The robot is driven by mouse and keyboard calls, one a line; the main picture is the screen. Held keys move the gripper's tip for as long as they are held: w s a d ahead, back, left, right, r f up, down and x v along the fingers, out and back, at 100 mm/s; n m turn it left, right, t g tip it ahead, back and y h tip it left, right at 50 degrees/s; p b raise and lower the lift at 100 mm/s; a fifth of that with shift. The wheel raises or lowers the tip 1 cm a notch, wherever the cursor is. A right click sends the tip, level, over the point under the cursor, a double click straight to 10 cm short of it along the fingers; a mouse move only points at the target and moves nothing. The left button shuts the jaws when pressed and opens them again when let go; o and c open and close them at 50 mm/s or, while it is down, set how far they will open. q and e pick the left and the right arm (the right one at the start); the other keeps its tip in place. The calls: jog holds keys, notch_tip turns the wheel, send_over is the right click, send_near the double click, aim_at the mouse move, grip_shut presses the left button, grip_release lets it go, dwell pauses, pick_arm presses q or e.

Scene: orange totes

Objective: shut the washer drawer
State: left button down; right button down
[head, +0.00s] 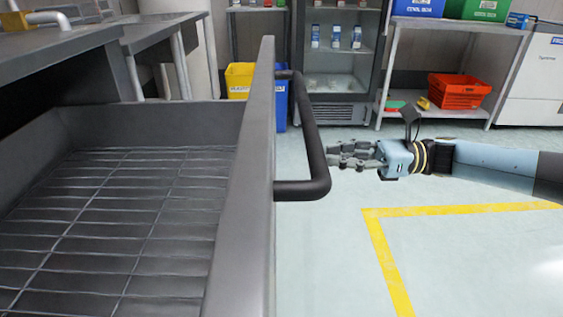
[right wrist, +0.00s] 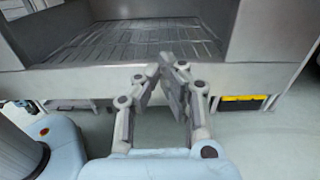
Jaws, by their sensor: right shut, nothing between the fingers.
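The washer drawer (head: 251,190) is pulled out on the left of the head view, a grey metal box with a wire rack inside. A dark bar handle (head: 311,132) stands off its front face. My right gripper (head: 333,156) is beside the handle, on its outer side, pointing at the drawer front. Its fingers are shut and empty; whether they touch the handle I cannot tell. In the right wrist view the fingers (right wrist: 160,72) stand before the drawer's front wall (right wrist: 95,80), with the rack behind. The handle is not clear there. My left gripper is not in view.
Yellow and blue bins (head: 241,80) stand behind the drawer. A glass-door fridge (head: 343,70) and a shelf with an orange tote (head: 459,91) line the back wall. The floor right of the drawer is clear, marked with yellow tape (head: 384,258).

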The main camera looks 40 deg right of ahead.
jog(key=x, duration=1)
jog(key=shift+b, duration=0.4)
jog(key=shift+w+a+f, duration=0.1)
jog(key=shift+w+a, duration=0.05)
